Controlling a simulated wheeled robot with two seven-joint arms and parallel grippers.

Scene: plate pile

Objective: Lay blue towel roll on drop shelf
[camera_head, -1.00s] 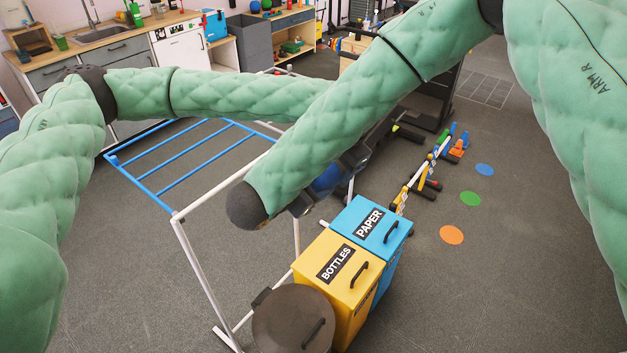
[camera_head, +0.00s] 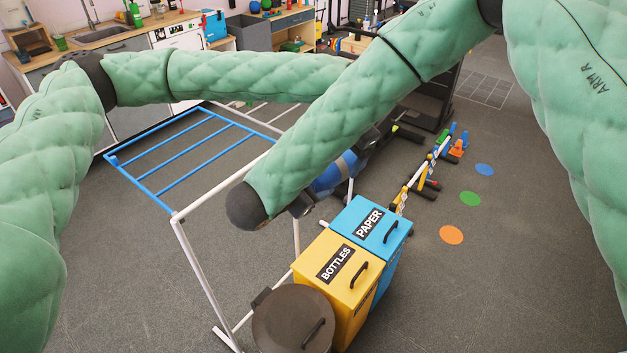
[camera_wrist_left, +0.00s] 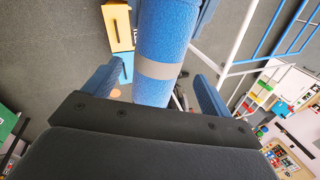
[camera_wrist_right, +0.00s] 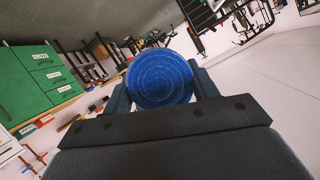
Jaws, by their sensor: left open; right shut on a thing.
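The blue towel roll (camera_head: 337,174), with a grey band, shows partly behind my right arm in the head view. In the left wrist view the roll (camera_wrist_left: 168,35) passes between the spread fingers of my open left gripper (camera_wrist_left: 155,86). In the right wrist view its round end (camera_wrist_right: 160,82) sits between the fingers of my right gripper (camera_wrist_right: 163,90), which is shut on it. Both grippers are largely hidden in the head view. A white frame with a level rack of blue bars (camera_head: 185,163), seemingly the drop shelf, stands left of the roll; its bars look empty.
A yellow BOTTLES bin (camera_head: 338,280), a blue PAPER bin (camera_head: 372,232) and a round dark bin (camera_head: 292,322) stand right of the frame, below the roll. Small hurdles and cones (camera_head: 457,148) lie farther right. Open floor (camera_head: 510,270) is at the right.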

